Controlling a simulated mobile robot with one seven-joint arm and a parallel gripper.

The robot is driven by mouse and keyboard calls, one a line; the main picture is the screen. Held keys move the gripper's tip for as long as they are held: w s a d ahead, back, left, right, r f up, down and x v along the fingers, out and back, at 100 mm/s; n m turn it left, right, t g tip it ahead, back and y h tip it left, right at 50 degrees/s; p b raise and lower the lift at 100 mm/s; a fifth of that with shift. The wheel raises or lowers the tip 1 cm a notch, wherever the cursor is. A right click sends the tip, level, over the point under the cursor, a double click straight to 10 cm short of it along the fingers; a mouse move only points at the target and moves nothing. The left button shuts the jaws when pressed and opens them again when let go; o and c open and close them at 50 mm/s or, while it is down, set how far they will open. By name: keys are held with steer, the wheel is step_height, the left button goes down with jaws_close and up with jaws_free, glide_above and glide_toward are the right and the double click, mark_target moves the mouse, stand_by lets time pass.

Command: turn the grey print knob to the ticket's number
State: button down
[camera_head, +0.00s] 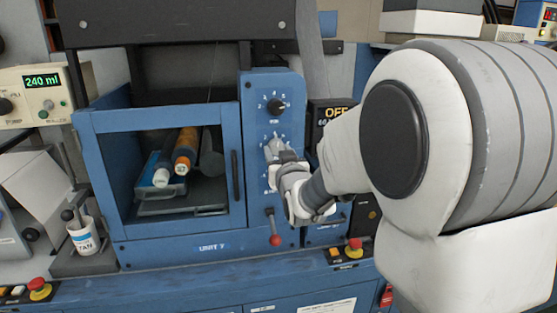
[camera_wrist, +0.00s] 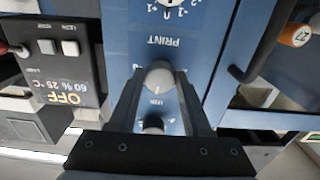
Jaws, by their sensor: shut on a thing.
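The grey print knob (camera_wrist: 160,76) sits on the blue front panel, near the upside-down word PRINT in the wrist view. My gripper (camera_wrist: 160,88) is shut on it, with one finger on each side. A light mark shows on the knob, but I cannot tell which number it points to. In the head view my gripper (camera_head: 284,160) is at the middle of the narrow panel and hides most of the dial there. Some dial numbers show around it, too small to read surely. I cannot make out a ticket with a readable number.
A black knob (camera_head: 273,106) on a numbered dial sits above my gripper, and a red-tipped lever (camera_head: 275,240) hangs below. The glazed door (camera_head: 160,170) with its black handle (camera_head: 236,175) is to the left. An OFF display box (camera_wrist: 62,75) stands close beside the panel.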

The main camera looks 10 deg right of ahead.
steer(key=m+b, duration=0.1)
steer(key=b, duration=0.1)
steer(key=m+b, duration=0.2)
steer(key=shift+f, duration=0.25)
steer(key=m+b, duration=0.3)
steer(key=shift+a+r, duration=0.1)
steer(key=shift+r, duration=0.1)
steer(key=shift+c, duration=1.7)
jaws_free()
steer(key=s, duration=1.7)
steer(key=shift+s, duration=0.25)
